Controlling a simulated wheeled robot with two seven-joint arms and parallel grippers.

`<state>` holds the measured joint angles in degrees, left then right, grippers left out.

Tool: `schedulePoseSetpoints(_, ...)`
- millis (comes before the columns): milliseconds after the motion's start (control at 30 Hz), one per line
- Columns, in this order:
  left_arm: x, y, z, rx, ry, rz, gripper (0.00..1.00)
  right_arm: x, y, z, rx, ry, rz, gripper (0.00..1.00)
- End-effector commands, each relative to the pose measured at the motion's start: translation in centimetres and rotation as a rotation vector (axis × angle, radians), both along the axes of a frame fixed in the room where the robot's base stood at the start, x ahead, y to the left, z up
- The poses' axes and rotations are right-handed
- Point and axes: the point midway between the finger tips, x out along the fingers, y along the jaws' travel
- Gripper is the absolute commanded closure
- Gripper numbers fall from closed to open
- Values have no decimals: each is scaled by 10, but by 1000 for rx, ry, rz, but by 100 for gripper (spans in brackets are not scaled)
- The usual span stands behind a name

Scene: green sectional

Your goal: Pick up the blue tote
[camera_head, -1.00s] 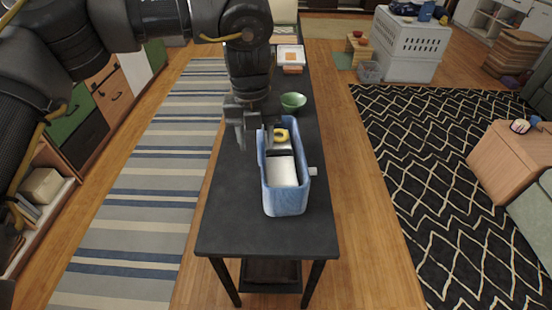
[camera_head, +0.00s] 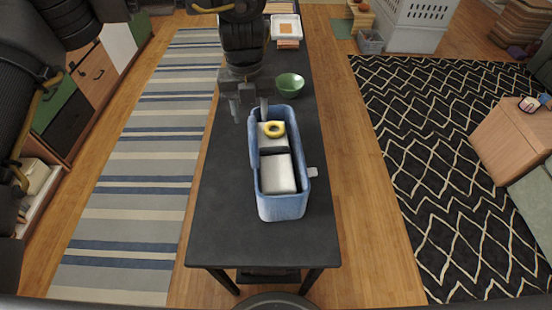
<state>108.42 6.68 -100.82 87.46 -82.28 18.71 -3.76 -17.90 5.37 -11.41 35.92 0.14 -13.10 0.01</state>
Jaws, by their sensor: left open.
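The blue tote (camera_head: 284,207) stands upright on the dark narrow table (camera_head: 240,235). It holds a yellow ring (camera_head: 274,129) at its far end and white box-like items (camera_head: 277,174). My left gripper (camera_head: 249,112) hangs with its fingers pointing down at the tote's far left corner. Its fingers are apart, one left of the tote and the other by the far end of the rim. Whether they touch the tote I cannot tell. My right gripper is not in view.
A green bowl (camera_head: 290,84) stands just beyond the tote. A white tray (camera_head: 285,27) is at the table's far end. A small white thing (camera_head: 312,172) lies right of the tote. The table's near end is clear. A striped rug (camera_head: 150,180) and a black patterned rug (camera_head: 440,180) flank it.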

Motion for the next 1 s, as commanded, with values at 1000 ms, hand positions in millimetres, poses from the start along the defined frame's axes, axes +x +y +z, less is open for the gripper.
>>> schedulePoseSetpoints(1000,1,-3,-78,0,0,-4,55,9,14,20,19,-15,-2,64)
